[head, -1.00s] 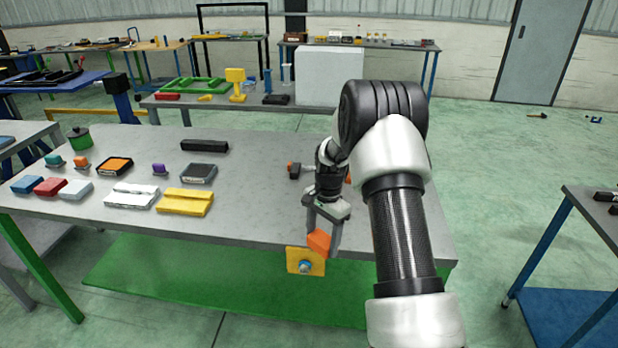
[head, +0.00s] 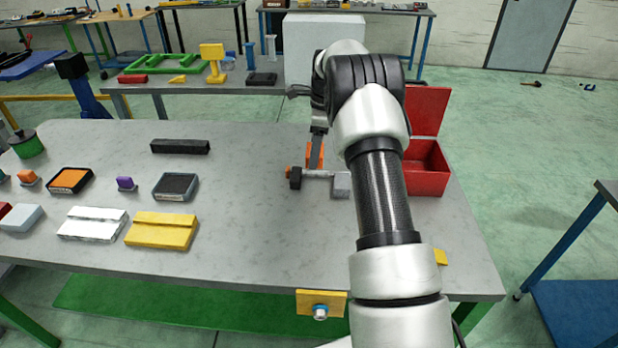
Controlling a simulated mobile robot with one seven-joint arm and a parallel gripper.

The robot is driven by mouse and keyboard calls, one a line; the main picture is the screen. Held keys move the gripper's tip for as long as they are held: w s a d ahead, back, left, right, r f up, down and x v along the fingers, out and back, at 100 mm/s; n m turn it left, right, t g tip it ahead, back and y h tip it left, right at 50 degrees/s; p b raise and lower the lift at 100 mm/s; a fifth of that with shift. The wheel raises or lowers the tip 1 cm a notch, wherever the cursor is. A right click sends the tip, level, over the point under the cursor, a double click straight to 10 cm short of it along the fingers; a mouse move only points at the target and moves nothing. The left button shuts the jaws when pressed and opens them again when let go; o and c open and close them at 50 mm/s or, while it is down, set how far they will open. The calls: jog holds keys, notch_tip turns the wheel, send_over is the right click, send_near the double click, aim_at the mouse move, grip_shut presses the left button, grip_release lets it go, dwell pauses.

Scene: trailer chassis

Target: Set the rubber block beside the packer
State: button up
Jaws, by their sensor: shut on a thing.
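My gripper (head: 316,155) is largely hidden behind my arm, over the back right of the grey workbench. One finger shows against an orange block (head: 315,152), which the jaws are shut on. The block is just behind a small chassis-like piece (head: 320,173) with a dark wheel-like end and a grey end. I cannot tell whether the block touches the bench. A black bar (head: 180,146) lies alone at the back of the bench. No label shows which thing is the rubber block or the packer.
A red open box (head: 427,172) stands right of my arm. Yellow (head: 161,231) and white (head: 92,224) stepped blocks, a dark grey pad (head: 175,187) and a purple piece (head: 125,184) sit on the left. The bench (head: 250,215) is clear between them and the chassis piece.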

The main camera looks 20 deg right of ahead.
notch_tip(320, 180, down, 10)
jog(key=shift+s+r, duration=0.15)
jog(key=shift+r, duration=0.1)
jog(key=shift+f, duration=0.15)
